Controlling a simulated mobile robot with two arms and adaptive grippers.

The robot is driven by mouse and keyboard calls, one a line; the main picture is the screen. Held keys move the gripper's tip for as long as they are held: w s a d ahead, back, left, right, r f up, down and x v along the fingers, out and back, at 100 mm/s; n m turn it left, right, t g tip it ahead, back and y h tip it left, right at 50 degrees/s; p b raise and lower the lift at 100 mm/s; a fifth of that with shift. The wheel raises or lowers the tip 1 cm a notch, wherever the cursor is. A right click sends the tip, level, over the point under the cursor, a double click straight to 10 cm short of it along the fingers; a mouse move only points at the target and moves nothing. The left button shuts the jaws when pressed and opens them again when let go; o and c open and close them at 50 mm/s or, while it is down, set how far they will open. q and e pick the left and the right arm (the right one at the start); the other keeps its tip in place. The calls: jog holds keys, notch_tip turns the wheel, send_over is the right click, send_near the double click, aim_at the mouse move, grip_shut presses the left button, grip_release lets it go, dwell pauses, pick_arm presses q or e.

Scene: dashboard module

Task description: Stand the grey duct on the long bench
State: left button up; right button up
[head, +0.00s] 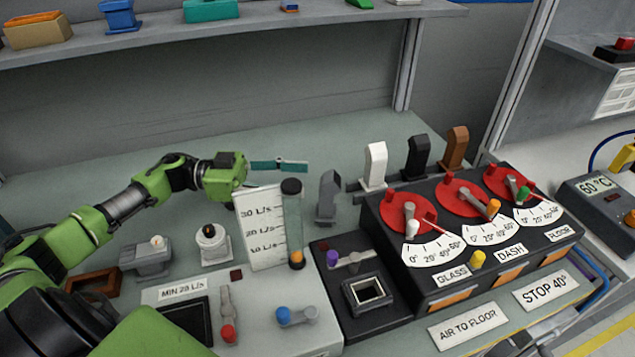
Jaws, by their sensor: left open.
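The grey duct (328,195) stands upright, with its angled head at the top, near the left end of a grey rail and behind the black module. I cannot tell exactly what its foot rests on. My left arm reaches in from the left over the long bench (120,180). My left gripper (292,166) is open and empty, its teal fingers pointing right. It is a little up and left of the grey duct and apart from it. My right gripper is not in view.
White (375,166), black (418,157) and brown (455,148) ducts stand right of the grey one, behind the dial panel (480,265). A clear tube (292,222) and a scale board (261,235) stand just below my left gripper. The bench behind is largely clear.

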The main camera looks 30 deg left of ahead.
pick_arm(q)
jog(key=v, duration=0.5)
dwell(0.4)
